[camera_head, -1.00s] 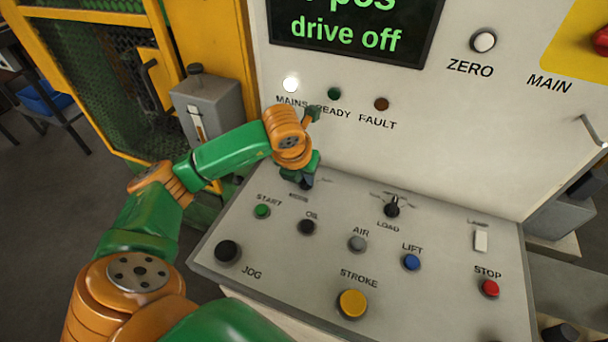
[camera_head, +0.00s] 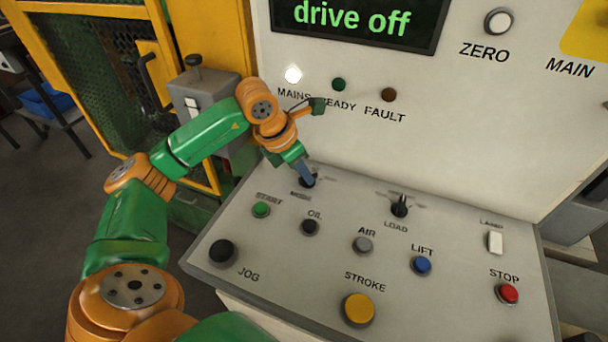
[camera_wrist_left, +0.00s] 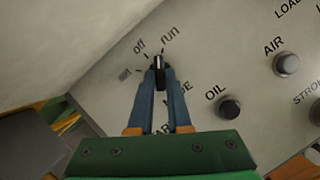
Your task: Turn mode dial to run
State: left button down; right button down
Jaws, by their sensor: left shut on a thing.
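The mode dial (camera_wrist_left: 158,63) is a small black knob on the sloped panel, with off and run labels around it in the left wrist view. A third label at its left is too blurred to read. My left gripper (camera_wrist_left: 159,72) has its two blue fingers closed on either side of the knob. The knob's pointer direction is hard to tell between the fingers. In the head view the dial (camera_head: 308,182) shows only partly, behind the left gripper's fingertips. My right gripper is not in view.
The start button (camera_head: 261,209), oil knob (camera_head: 310,227) and load dial (camera_head: 400,205) sit close by on the panel. The upright panel with its display (camera_head: 355,18) rises behind.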

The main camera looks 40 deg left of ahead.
pick_arm(q)
jog(key=shift+w+a+m+h, duration=0.1)
jog(key=shift+m+h, duration=0.3)
jog(key=shift+m, duration=0.6)
jog(key=c, duration=0.9)
grip_release()
jog(key=shift+o, duration=0.2)
jog(key=v, duration=0.7)
jog(key=shift+b, duration=0.3)
jog(key=shift+w, duration=0.1)
